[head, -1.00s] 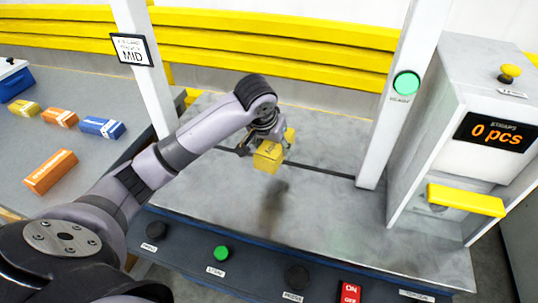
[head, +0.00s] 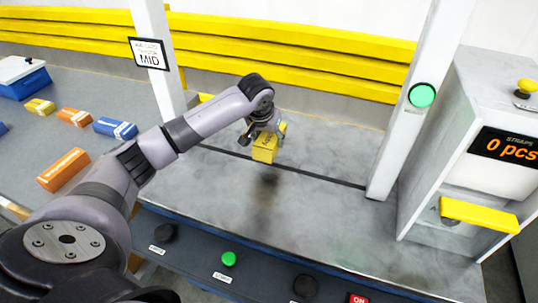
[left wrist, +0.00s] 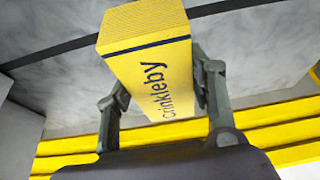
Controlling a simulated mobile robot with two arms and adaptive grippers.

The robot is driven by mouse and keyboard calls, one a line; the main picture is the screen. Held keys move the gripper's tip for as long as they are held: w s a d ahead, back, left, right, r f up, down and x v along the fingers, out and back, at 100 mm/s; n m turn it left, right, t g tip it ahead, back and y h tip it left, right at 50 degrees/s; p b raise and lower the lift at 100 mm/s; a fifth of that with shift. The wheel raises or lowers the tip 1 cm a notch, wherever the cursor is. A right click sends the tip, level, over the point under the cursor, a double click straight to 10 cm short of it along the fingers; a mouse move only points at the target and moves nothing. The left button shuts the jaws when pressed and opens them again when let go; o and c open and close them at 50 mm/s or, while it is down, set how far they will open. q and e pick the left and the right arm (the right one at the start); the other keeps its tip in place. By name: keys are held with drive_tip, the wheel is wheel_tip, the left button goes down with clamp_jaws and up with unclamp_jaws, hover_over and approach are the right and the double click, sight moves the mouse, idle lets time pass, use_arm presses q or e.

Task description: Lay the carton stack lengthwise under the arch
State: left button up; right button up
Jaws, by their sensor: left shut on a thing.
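The yellow carton stack (head: 264,149), printed "crinkleby", is held in my left gripper (head: 262,134). In the left wrist view the stack (left wrist: 150,60) sits between the two fingers of the gripper (left wrist: 160,95), which are shut on its sides. It is above the grey machine table (head: 320,205), with a dark shadow on the table below it. The arch shows as two white posts, the left post (head: 160,75) and the right post (head: 412,110); its top is out of view. The stack is between the posts, close to the dark slot line (head: 315,174). My right gripper is not in view.
Orange, blue and yellow packs (head: 64,170) and a blue box (head: 22,80) lie on the left side table. A white cabinet (head: 480,130) with a yellow ledge (head: 480,215) stands at right. Buttons (head: 229,259) line the front panel. The table around the stack is clear.

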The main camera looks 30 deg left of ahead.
use_arm(q)
wheel_tip(320, 180, down, 7)
drive_tip(key=shift+f+p, duration=0.2)
drive_tip(key=shift+p, duration=0.1)
drive_tip(key=o, duration=1.3)
drive_tip(key=shift+f, duration=0.1)
drive_tip(key=v, duration=1.2)
drive_tip(key=shift+b, duration=0.4)
